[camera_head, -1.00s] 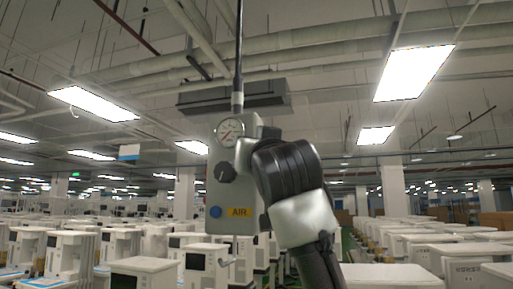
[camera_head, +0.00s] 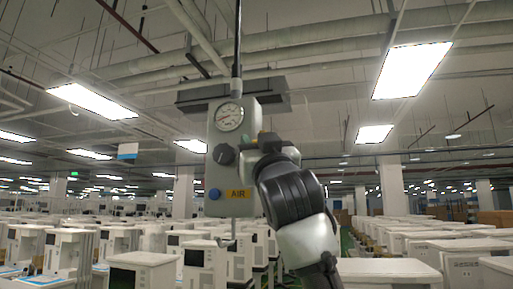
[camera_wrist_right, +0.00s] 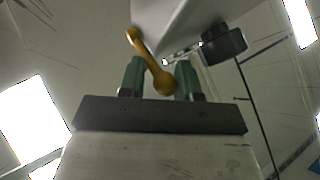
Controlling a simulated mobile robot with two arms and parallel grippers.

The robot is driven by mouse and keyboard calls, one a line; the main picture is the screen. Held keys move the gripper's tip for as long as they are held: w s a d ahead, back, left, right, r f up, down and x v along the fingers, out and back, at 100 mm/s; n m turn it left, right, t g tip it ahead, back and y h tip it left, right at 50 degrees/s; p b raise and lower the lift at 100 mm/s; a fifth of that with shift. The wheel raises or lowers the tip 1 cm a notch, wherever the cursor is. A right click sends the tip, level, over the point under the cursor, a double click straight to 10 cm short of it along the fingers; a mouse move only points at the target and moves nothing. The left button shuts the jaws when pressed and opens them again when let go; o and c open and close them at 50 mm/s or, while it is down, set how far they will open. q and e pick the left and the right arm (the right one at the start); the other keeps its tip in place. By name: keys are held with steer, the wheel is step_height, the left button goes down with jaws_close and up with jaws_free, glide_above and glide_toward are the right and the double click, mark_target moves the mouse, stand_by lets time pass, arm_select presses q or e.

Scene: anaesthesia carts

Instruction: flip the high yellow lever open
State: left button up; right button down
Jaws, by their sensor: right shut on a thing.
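The yellow lever (camera_wrist_right: 149,55) shows in the right wrist view as a bar with a round end, slanting from the box's underside to between my green fingers. My right gripper (camera_wrist_right: 161,82) is shut on the lever near its round end. In the head view my right arm comes up from below, and its wrist (camera_head: 285,185) is at the box's right side, hiding the fingertips. My left gripper is not in view.
A dark rod (camera_head: 237,50) runs up from the box to the ceiling. A black knob-like part (camera_wrist_right: 224,44) sits to the right of the lever in the wrist view. Rows of white carts (camera_head: 140,272) stand below and behind. Open air surrounds the box on the left.

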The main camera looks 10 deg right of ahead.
steer(key=shift+y, duration=0.3)
steer(key=c, duration=0.8)
jaws_free()
steer(key=shift+s+a, duration=0.1)
steer(key=shift+f, duration=0.2)
steer(key=b+v, duration=0.7)
steer(key=v, duration=0.3)
steer(key=shift+s+f, duration=0.1)
steer(key=shift+s, duration=0.2)
steer(key=shift+c, duration=0.4)
